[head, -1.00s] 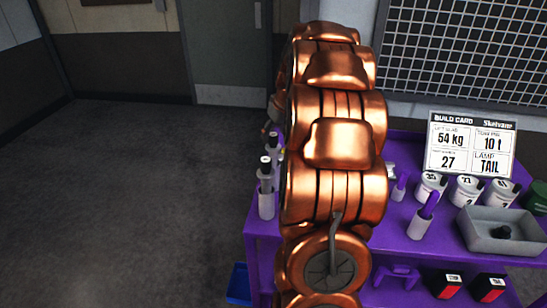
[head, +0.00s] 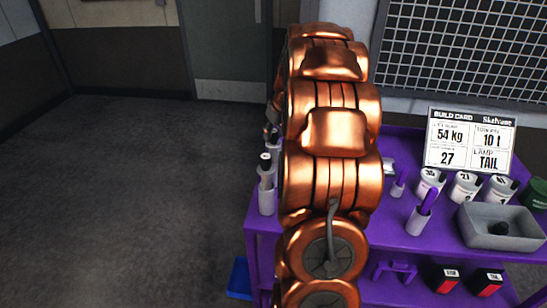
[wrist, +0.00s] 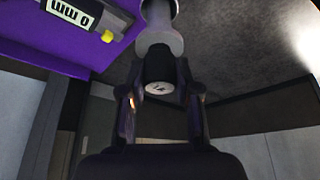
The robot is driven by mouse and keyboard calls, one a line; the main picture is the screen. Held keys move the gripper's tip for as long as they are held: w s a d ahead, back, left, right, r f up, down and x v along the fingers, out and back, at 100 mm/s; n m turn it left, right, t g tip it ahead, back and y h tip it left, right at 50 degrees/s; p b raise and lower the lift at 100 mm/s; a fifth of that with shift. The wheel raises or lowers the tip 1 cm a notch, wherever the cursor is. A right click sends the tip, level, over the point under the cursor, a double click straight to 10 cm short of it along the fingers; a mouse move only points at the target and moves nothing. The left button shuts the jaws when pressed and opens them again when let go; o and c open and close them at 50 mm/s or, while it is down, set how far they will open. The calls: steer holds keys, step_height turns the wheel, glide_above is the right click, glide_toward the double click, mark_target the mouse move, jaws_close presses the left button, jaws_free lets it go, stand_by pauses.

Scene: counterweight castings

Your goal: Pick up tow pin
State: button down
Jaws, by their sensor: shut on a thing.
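In the wrist view my gripper (wrist: 160,78) is shut on a tow pin (wrist: 160,66). The pin has a black end with a white marked cap between the two fingers. Its mark is too small to read surely. A pale grey collar and shaft run on from the black part, away from the gripper. In the head view my copper-coloured arm covers most of the gripper and the held pin.
Build card (head: 470,141), white pots (head: 465,187) and a grey tray (head: 500,228) stand on the cart. Open floor (head: 130,190) lies left.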

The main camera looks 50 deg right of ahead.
steer(key=shift+r, duration=0.15)
step_height(320, 180, up, 18)
steer(key=b, duration=0.5)
stand_by(0.8)
stand_by(0.5)
